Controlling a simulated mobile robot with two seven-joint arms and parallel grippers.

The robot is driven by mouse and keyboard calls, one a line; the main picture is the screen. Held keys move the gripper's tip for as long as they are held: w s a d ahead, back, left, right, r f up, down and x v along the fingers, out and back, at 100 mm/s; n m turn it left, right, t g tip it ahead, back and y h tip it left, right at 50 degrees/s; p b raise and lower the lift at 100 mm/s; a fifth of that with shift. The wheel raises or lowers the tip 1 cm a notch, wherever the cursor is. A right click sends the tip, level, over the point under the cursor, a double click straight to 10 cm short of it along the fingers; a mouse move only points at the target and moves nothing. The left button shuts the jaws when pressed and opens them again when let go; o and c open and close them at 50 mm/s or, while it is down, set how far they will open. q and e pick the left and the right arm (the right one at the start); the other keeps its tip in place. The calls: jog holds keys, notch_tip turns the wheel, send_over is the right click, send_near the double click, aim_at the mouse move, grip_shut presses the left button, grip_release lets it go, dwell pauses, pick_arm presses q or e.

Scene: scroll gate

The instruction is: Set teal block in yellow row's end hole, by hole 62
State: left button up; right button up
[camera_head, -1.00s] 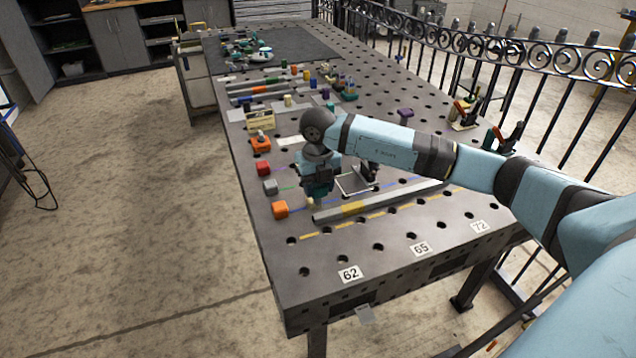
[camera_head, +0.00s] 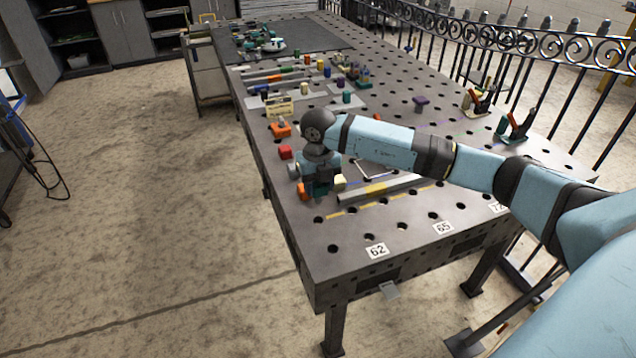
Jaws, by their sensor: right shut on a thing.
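My right gripper (camera_head: 321,194) points down over the near left part of the table. It is shut on a dark teal block (camera_head: 322,186), mostly hidden by the fingers. The yellow row is a dashed yellow line (camera_head: 350,211) along holes near the front edge. Its left end hole (camera_head: 318,219) is empty and lies just below the gripper in the picture. My left gripper is not in view.
An orange block (camera_head: 303,192), a grey block (camera_head: 293,170) and a red block (camera_head: 286,152) stand along the left edge. A cream block (camera_head: 340,182) is close beside the gripper. A grey bar (camera_head: 410,183) lies to its right.

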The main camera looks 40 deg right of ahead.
aim_at(318, 202)
notch_tip(318, 202, down, 5)
jog(key=b, duration=0.2)
jog(key=shift+b, duration=0.4)
jog(key=shift+f, duration=0.25)
jog(key=shift+f, duration=0.1)
jog(key=shift+f+b, duration=0.2)
jog(key=shift+b, duration=0.15)
jog(key=shift+f+b, duration=0.3)
jog(key=shift+f, duration=0.15)
jog(key=shift+f, duration=0.45)
